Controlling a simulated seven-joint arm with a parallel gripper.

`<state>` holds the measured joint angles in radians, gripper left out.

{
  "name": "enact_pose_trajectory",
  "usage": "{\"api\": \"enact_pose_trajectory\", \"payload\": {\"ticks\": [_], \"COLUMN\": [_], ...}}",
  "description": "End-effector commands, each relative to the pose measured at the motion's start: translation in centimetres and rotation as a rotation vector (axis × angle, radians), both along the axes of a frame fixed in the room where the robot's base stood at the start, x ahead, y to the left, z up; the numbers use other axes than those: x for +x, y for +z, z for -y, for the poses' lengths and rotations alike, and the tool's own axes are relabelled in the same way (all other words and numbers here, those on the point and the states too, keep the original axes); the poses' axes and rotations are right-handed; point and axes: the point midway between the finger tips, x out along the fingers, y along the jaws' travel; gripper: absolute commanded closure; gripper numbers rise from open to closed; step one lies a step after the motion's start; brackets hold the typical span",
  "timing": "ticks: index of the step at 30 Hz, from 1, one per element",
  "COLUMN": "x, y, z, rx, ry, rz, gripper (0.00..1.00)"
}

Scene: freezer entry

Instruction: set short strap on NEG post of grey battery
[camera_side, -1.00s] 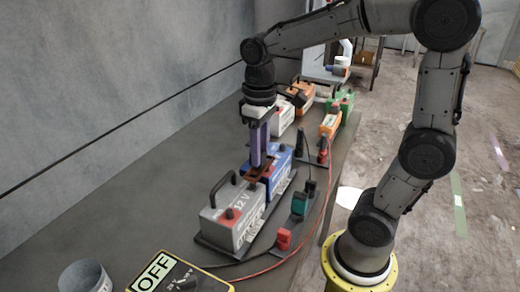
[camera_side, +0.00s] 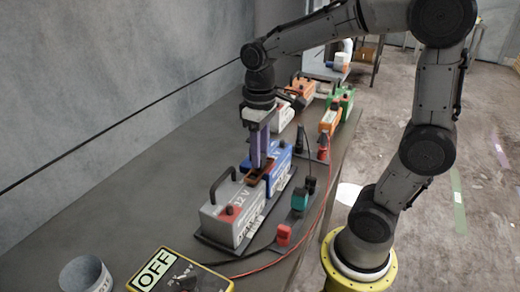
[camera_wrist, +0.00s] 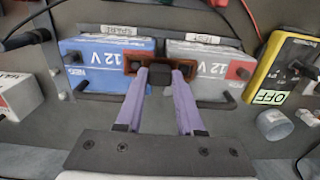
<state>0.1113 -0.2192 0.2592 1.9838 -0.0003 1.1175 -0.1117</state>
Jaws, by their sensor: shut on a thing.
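The brown short strap (camera_wrist: 136,58) is held by my gripper (camera_wrist: 160,76) at its dark middle block. In the side view my gripper (camera_side: 262,165) points down with the strap (camera_side: 257,175) at its tips. The strap spans the gap between the blue battery (camera_wrist: 110,48) and the grey battery (camera_wrist: 212,52), one end over each. The grey battery (camera_side: 220,194) has a red post (camera_wrist: 240,73) at its far end from the strap. Its NEG post is hidden by the strap and fingers. I cannot tell whether the strap touches the posts.
Both batteries have black carry handles and sit on a dark tray (camera_side: 213,247). A yellow OFF box (camera_wrist: 284,65) and a grey cup (camera_wrist: 274,124) are nearby. Other batteries stand farther back.

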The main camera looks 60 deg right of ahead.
Motion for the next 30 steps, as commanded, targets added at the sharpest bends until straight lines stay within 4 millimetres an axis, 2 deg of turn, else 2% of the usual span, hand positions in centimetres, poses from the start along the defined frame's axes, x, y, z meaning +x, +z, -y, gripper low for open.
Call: {"api": "enact_pose_trajectory", "payload": {"ticks": [18,19,21,24,30], "x": [0.0,0.0,0.0,0.0,0.0], "y": [-1.3,-1.2,-1.2,-1.2,-1.2], "z": [0.0,0.0,0.0,0.0,0.0], "rx": [0.000,0.000,0.000,0.000,0.000], "ry": [0.000,0.000,0.000,0.000,0.000], "rz": [-0.001,0.000,0.000,0.000,0.000], "gripper": [1.00,0.58,0.45,0.28,0.28]}}
